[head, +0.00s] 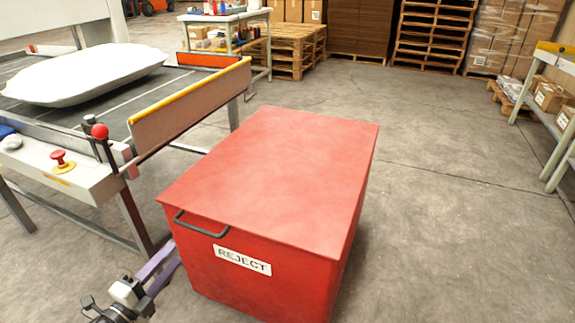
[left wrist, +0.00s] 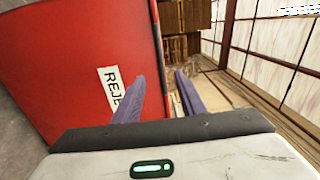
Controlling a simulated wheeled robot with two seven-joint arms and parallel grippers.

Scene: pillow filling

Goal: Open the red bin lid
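The red bin (head: 255,283) stands on the floor in the middle of the head view, with a "REJECT" label on its front. Its flat red lid (head: 280,170) lies closed on top. A dark handle (head: 201,226) is on the front left edge of the lid. My left gripper (head: 158,268) is low at the bin's front left, below the handle and apart from it. In the left wrist view its two purple fingers (left wrist: 160,90) are spread with nothing between them, beside the bin's labelled face (left wrist: 85,70). My right gripper is in neither view.
A conveyor table (head: 130,110) with a white pillow (head: 85,73) stands left of the bin, its orange-edged side guard (head: 190,105) close to the lid. Pallets (head: 290,50) and stacked boxes are at the back. A bench (head: 560,110) is at the right. Floor right of the bin is clear.

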